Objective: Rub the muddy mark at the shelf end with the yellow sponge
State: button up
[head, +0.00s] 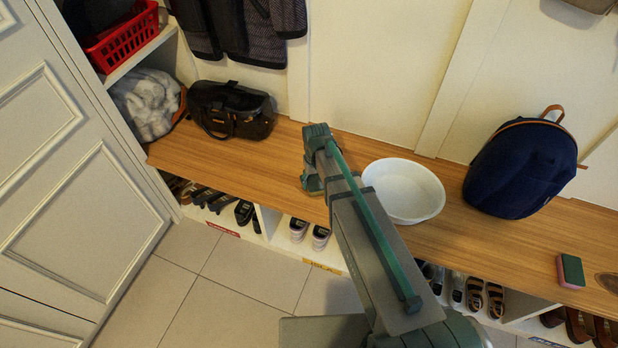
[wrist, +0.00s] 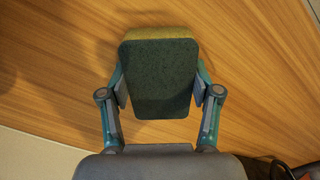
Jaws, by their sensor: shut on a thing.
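In the wrist view, a yellow sponge (wrist: 160,33) with a dark green scouring face (wrist: 160,80) sits between the two fingers of my gripper (wrist: 160,95). My gripper is shut on its sides, over the wooden bench top. In the head view my gripper (head: 312,183) is low over the bench, left of the white basin; my arm hides much of it and the sponge does not show clearly. A dark brown oval patch (head: 608,282) at the bench's right end, cut by the picture edge, looks like the muddy mark. It is far right of my gripper.
The wooden bench (head: 460,245) holds a white basin (head: 403,190), a navy backpack (head: 522,168), a pink-and-green sponge (head: 570,271) beside the patch, and a black bag (head: 232,110). Shoes fill cubbies below. A red basket (head: 122,38) stands on the upper left shelf.

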aim_at(299, 181)
jog(key=shift+s+d, duration=0.45)
jog(key=shift+d, duration=0.5)
jog(key=shift+s+d, duration=0.4)
jog(key=shift+d, duration=0.5)
jog(key=shift+s+d, duration=0.45)
jog(key=shift+d, duration=0.5)
jog(key=shift+w+a+p, duration=0.25)
jog(key=shift+p, duration=0.3)
jog(key=shift+w+a+p, duration=0.3)
jog(key=shift+w+a, duration=0.35)
jog(key=shift+a, duration=0.85)
jog(key=shift+w+a+p, duration=0.35)
jog(key=shift+w+a, duration=0.35)
jog(key=shift+a, duration=0.85)
jog(key=shift+w+a+p, duration=0.3)
jog(key=shift+w+a, duration=0.35)
jog(key=shift+a, duration=0.85)
jog(key=shift+w+a+r, duration=0.1)
jog(key=shift+w+a, duration=0.15)
jog(key=shift+a, duration=0.4)
notch_tip(299, 181, up, 8)
jog(key=p, duration=0.5)
jog(key=shift+s+d, duration=0.1)
